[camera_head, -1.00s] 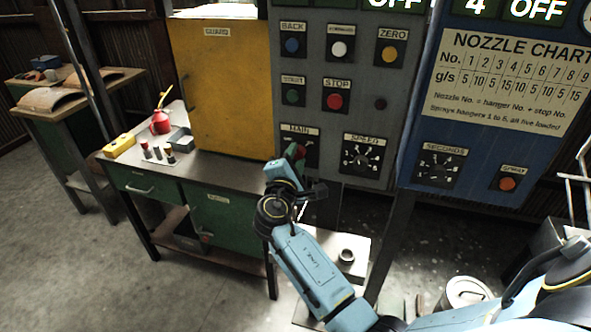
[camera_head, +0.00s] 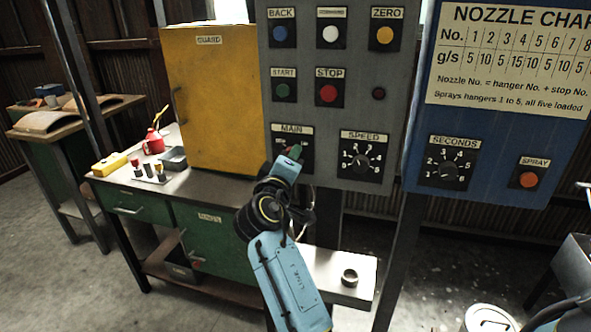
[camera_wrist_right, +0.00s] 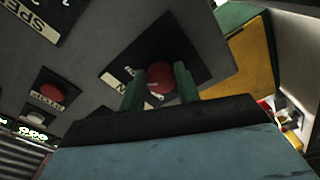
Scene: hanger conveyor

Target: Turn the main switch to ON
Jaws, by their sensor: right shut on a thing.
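The main switch (camera_head: 305,157) is on a dark plate under the MAIN label, low on the left of the grey panel. In the head view my right gripper (camera_head: 293,152) covers most of it. In the right wrist view the switch is a red round knob (camera_wrist_right: 160,78). The green fingers of my right gripper (camera_wrist_right: 159,88) stand on both sides of the knob and are shut on it. The ON and OFF marks and the pointer cannot be read. My left gripper is in neither view.
The SPEED dial (camera_head: 362,162) is right of the switch, with the red STOP button (camera_head: 328,93) and green START button (camera_head: 283,90) above. A yellow guard cabinet (camera_head: 215,105) stands on the bench at left. The blue nozzle panel (camera_head: 480,130) is at right.

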